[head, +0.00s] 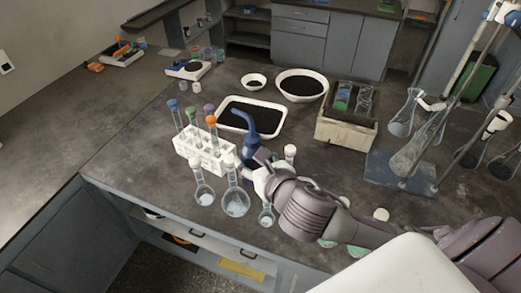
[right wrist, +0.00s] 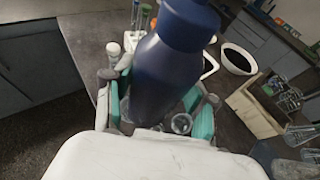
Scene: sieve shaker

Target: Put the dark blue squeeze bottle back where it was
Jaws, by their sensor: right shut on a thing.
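The dark blue squeeze bottle (head: 248,145) has a bent spout at its top and looks upright in the head view. My right gripper (head: 258,165) is shut on it, and its fingers and wrist hide the lower part of the bottle. In the right wrist view the bottle (right wrist: 167,72) stands between the teal finger pads of my right gripper (right wrist: 160,112). I cannot tell whether its base touches the bench. My left gripper is not in view.
Left of the bottle stands a white rack (head: 203,152) of coloured-stopper tubes. Several glass flasks (head: 236,200) stand near the bench's front edge. Behind is a white tray (head: 283,122) of dark material; a beige box (head: 345,131) stands to the right. Bare bench (head: 130,150) lies left.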

